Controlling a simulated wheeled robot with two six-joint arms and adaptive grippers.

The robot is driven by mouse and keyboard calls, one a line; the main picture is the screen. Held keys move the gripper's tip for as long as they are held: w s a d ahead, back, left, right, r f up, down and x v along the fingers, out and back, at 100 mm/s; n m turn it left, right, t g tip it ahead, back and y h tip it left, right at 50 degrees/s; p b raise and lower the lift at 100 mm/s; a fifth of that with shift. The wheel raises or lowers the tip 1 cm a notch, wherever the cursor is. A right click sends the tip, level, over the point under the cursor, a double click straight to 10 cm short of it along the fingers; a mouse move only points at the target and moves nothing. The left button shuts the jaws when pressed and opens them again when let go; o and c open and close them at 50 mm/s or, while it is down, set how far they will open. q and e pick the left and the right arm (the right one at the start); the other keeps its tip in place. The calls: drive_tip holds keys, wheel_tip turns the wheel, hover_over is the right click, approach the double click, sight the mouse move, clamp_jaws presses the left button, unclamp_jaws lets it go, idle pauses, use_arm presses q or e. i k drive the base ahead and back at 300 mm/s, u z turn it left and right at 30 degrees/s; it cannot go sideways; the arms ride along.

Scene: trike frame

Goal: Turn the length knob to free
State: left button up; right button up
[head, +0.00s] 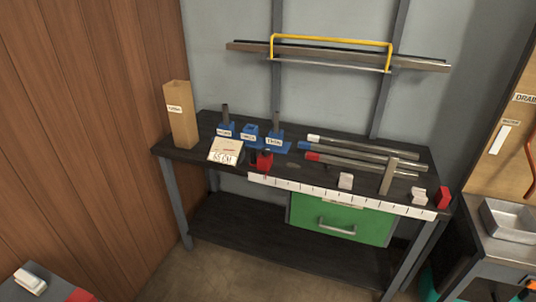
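I cannot clearly make out the length knob. A small red part (264,160) stands at the bench's front edge, left of the white ruler strip (322,194). A white block (345,181) sits at the strip's back edge. Another white block (419,196) and a red block (443,197) are at the strip's right end. Which of these is the knob, and its setting, cannot be told at this size. Neither of my grippers is in view.
The dark workbench (215,157) carries a card reading 65 CM (226,150), a cardboard box (180,115), blue holders (249,131) and several metal tubes (365,152). A green drawer (342,220) hangs below. A yellow-handled rack (330,40) is on the wall. Floor in front is clear.

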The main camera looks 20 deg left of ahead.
sight(265, 151)
drive_tip(key=z, duration=0.2)
drive_tip(key=i, duration=1.3)
drive_tip(key=u, duration=0.2)
